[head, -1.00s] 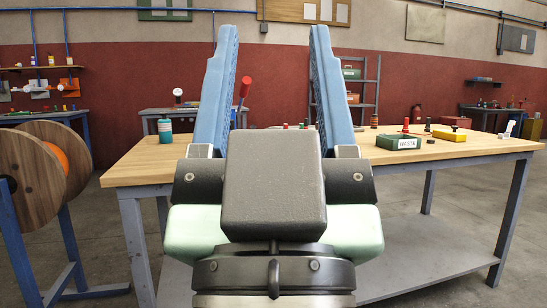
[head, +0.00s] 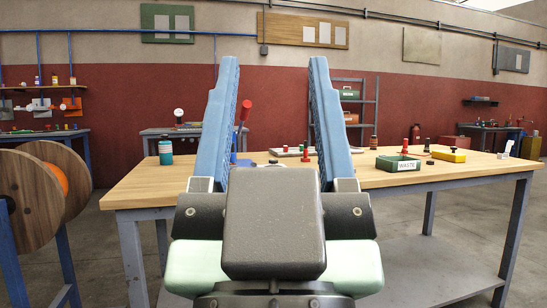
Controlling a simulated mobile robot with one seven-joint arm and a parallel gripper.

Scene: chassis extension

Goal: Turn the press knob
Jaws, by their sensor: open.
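A blue device with a red-tipped lever (head: 245,110) stands on the wooden worktable, partly hidden behind my gripper's left finger. It may be the press; I cannot make out a knob on it for certain. My gripper (head: 273,62) fills the middle of the view, its two long blue fingers spread wide apart and pointing away from me. Nothing is between the fingertips. In the picture, the gap between the fingers lies over the table's back edge and the red wall; I cannot tell how far the fingers are from the device.
The worktable (head: 430,178) spans the view. On it are a green WASTE box (head: 398,164), a yellow box (head: 448,156), a teal bottle (head: 165,152) and several small red and dark parts. A wooden cable reel (head: 28,200) stands at the left. Open floor shows at the right.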

